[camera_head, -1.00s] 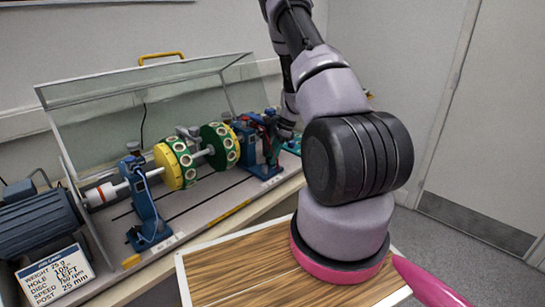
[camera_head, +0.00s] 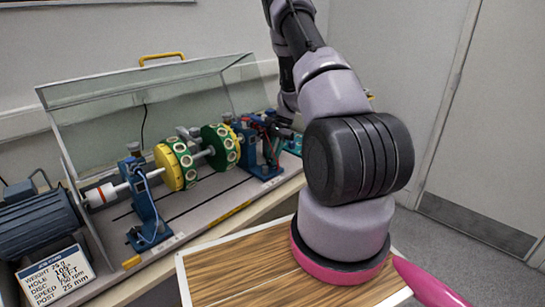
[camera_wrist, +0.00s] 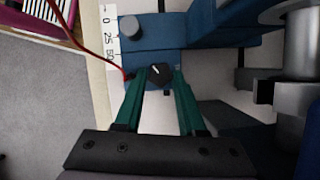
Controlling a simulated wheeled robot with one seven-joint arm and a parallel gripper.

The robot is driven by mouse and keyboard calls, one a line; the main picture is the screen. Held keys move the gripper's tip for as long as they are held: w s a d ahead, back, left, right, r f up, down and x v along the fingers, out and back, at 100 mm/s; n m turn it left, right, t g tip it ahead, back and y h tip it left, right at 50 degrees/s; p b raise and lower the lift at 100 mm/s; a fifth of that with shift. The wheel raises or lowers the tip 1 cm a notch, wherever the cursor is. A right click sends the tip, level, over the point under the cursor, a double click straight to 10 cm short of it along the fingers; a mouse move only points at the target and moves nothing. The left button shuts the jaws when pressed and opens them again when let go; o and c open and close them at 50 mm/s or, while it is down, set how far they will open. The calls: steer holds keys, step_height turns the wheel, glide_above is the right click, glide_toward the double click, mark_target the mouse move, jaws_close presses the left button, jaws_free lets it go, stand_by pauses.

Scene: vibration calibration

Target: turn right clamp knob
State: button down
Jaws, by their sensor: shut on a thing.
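The right clamp knob (camera_wrist: 160,72) is a small black round knob with a white mark, at the base of the blue right post in the wrist view. My gripper (camera_wrist: 160,83) has its two green fingers closed on the knob, one on each side. In the head view, the blue right post (camera_head: 271,166) stands at the right end of the shaft. The knob and fingertips cannot be made out there behind my arm.
A red cable (camera_wrist: 83,48) runs close to the knob's left. A scale strip (camera_wrist: 109,37) lies beside the post's base. The green-and-yellow discs (camera_head: 176,165), left post (camera_head: 142,200), motor (camera_head: 38,225) and clear cover (camera_head: 140,110) stand left of my arm. A text card (camera_head: 56,277) stands in front.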

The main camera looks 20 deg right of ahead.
steer(key=shift+c, duration=2.4)
jaws_free()
steer(key=v, duration=1)
steer(key=shift+d+r, duration=0.2)
steer(key=shift+r, duration=0.2)
